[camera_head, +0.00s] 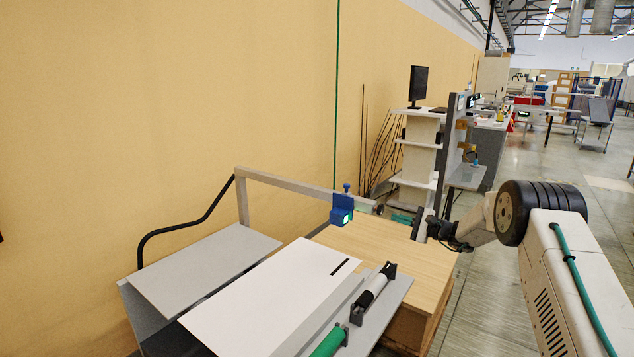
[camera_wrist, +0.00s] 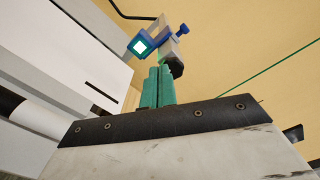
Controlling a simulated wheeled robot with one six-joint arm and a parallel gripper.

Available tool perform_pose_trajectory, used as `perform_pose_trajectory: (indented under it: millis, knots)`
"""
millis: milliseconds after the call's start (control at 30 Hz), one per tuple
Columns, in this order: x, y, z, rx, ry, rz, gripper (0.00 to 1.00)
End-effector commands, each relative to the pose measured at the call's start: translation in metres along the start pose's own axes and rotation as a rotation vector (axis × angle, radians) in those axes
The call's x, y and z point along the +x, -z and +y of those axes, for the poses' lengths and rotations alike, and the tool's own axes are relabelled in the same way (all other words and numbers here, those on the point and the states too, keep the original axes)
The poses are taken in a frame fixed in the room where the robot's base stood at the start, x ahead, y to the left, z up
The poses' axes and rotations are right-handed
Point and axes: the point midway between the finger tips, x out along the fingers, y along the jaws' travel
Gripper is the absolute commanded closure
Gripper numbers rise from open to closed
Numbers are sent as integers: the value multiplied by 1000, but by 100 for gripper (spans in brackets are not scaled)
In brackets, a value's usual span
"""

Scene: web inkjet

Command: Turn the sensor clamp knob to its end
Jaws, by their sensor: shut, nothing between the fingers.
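The blue sensor (camera_head: 341,215) with a lit pale square face hangs on a grey rail above the machine in the head view. Its small blue clamp knob (camera_head: 346,187) stands on top, upright. In the wrist view the sensor (camera_wrist: 150,44) is at the top centre, and the knob (camera_wrist: 182,30) sticks out at its upper right. My gripper (camera_head: 402,218) is to the right of the sensor, apart from it. In the wrist view its two green fingers (camera_wrist: 158,88) are together and empty, pointing toward the sensor and below the knob in the picture.
The grey rail (camera_head: 290,187) spans over a wooden top (camera_head: 385,245). A white sheet (camera_head: 270,300) and rollers (camera_head: 372,290) lie in front. A tan wall stands behind. A white shelf with a monitor (camera_head: 418,85) is farther back. Open floor lies to the right.

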Motion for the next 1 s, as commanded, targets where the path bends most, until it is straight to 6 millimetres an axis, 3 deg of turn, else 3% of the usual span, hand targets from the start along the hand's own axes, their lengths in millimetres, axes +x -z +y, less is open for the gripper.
perform_pose_trajectory:
  millis: [300,500,1000]
  knots:
    - [40,0,1,1,-1,-1,100]
    - [56,0,1,1,-1,0,100]
    - [60,0,0,1,0,0,100]
